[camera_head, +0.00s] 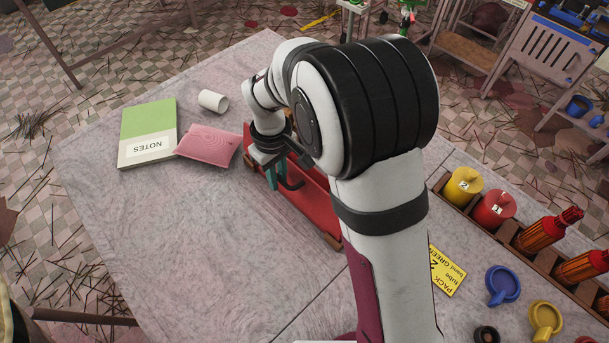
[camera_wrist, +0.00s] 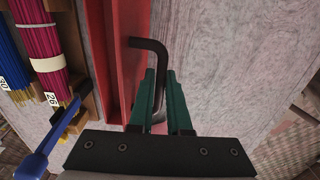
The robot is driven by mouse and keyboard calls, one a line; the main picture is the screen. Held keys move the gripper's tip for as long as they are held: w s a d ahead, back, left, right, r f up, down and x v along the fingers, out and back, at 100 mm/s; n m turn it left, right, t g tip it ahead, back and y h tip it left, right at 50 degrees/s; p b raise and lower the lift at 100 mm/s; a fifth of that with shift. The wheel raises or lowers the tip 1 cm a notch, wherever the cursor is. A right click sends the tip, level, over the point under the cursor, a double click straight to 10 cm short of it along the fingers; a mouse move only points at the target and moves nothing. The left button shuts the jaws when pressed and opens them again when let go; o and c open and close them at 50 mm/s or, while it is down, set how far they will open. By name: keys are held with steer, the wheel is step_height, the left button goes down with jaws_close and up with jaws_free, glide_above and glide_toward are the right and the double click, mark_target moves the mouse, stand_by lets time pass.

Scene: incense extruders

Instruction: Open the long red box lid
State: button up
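The long red box (camera_head: 312,208) lies diagonally on the table, partly hidden behind my arm in the head view. In the wrist view its red surface (camera_wrist: 129,80) runs along the left of my gripper. A black bent handle (camera_wrist: 146,43) sticks out from its side; the handle also shows in the head view (camera_head: 292,184). My gripper (camera_wrist: 162,75) has two teal fingers, one on each side of the handle's bar. I cannot tell whether they press on it. How far the lid is open cannot be made out.
A pink packet (camera_head: 209,146), a green notes book (camera_head: 148,125) and a white cup (camera_head: 213,101) lie at the left. The table's front left is clear.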

steer(key=shift+s+a+f, duration=0.15)
steer(key=shift+s+a, duration=0.15)
steer(key=shift+s, duration=0.05)
steer(key=shift+s+a+f, duration=0.4)
steer(key=shift+s+a, duration=0.1)
steer(key=o, duration=1.1)
step_height(320, 180, up, 7)
stand_by(0.4)
